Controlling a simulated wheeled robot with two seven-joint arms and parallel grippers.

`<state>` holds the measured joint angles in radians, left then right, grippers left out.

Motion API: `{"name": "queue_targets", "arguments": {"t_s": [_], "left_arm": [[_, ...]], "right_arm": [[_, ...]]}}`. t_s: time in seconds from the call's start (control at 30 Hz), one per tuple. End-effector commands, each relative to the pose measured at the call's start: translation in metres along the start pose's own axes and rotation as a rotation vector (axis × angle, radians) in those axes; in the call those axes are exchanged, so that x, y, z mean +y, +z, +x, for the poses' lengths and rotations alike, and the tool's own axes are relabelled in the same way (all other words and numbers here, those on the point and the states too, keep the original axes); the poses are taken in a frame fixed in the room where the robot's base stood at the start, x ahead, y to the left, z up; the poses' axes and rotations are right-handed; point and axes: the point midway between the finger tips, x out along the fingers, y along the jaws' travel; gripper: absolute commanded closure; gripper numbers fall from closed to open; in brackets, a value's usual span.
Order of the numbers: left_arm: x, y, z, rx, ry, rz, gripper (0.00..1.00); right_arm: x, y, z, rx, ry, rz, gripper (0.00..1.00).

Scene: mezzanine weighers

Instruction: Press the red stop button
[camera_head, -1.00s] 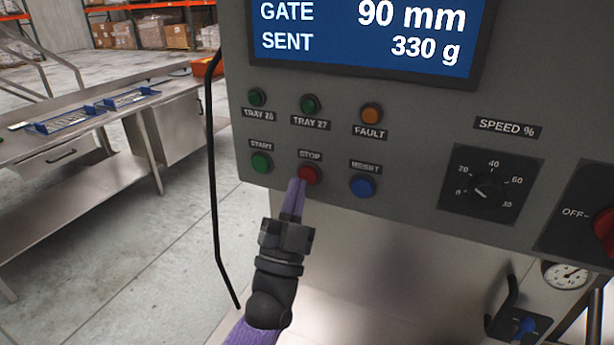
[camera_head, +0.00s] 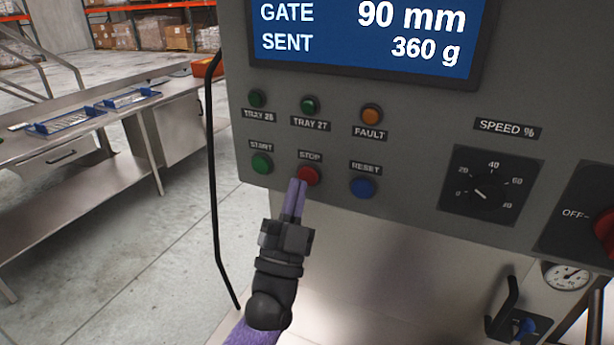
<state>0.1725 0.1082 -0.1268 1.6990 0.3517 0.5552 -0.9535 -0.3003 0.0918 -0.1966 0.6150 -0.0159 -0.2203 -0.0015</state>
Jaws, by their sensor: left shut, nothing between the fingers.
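The red stop button (camera_head: 308,175) sits on the grey control panel (camera_head: 420,130), under the STOP label, between the green start button (camera_head: 262,163) and the blue reset button (camera_head: 362,187). My left gripper (camera_head: 297,184) is shut and empty, its purple fingers pointing up at the panel. The fingertips overlap the lower left edge of the red button in the picture; I cannot tell whether they touch it. My right gripper is not in view.
A display (camera_head: 365,35) reads GATE 90 mm and SENT 360 g. The panel also holds an orange fault lamp (camera_head: 371,114), a speed knob (camera_head: 490,190) and a red switch (camera_head: 604,225). A black cable hangs left of the panel. A steel bench (camera_head: 70,190) stands further left.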

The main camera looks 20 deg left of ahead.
Motion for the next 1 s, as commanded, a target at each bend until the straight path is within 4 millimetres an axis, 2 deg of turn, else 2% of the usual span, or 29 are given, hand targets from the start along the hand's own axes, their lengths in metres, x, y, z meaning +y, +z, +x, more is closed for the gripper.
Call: {"name": "queue_targets", "arguments": {"t_s": [1.0], "left_arm": [[0.0042,0.0042,0.0060,0.000,0.000,-0.001,1.00]], "right_arm": [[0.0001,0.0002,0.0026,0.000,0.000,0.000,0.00]]}}
